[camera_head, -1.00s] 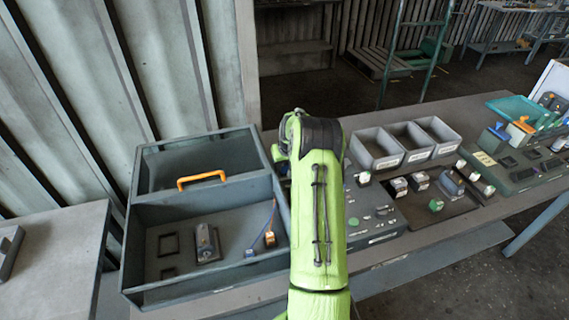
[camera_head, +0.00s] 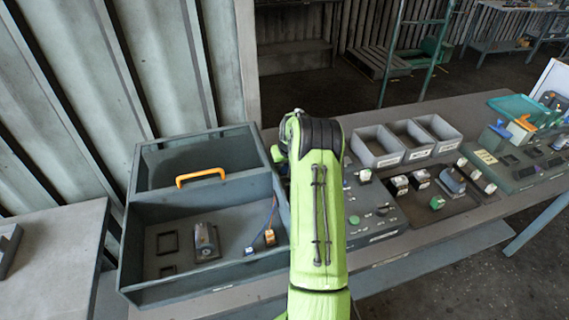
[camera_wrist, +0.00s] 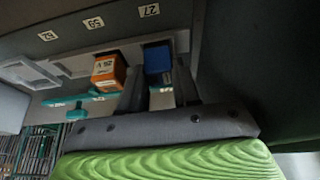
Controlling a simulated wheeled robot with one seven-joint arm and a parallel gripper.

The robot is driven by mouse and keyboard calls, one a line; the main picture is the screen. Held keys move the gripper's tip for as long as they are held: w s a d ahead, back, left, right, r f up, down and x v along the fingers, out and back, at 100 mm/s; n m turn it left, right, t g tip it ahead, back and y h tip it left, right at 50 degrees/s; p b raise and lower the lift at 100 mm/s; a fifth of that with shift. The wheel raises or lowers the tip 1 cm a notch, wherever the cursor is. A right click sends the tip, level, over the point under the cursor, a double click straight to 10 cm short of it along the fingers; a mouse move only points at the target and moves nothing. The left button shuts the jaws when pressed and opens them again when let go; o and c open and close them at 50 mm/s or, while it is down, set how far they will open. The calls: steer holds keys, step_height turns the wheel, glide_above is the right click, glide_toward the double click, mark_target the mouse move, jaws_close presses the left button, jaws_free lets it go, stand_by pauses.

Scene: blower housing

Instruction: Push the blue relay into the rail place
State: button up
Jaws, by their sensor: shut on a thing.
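The blue relay (camera_wrist: 158,62) is in the wrist view, under the label 27, in a row on a pale rail (camera_wrist: 75,68). My gripper (camera_wrist: 159,82) has one dark finger on each side of it and is shut on it. Whether the relay is fully seated cannot be told. An orange relay (camera_wrist: 109,71) stands beside it in the row, under the label 59.
A grey open box (camera_head: 222,282) with an orange handle (camera_head: 201,177) stands left of my arm. A panel with green buttons (camera_head: 382,212), grey bins (camera_head: 377,146) and a dark board with several small parts (camera_head: 462,207) lie to the right.

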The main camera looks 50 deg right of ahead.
steer(key=o, duration=0.9)
steer(key=v, duration=1.5)
steer(key=shift+s+r, duration=0.2)
steer(key=shift+r, duration=0.05)
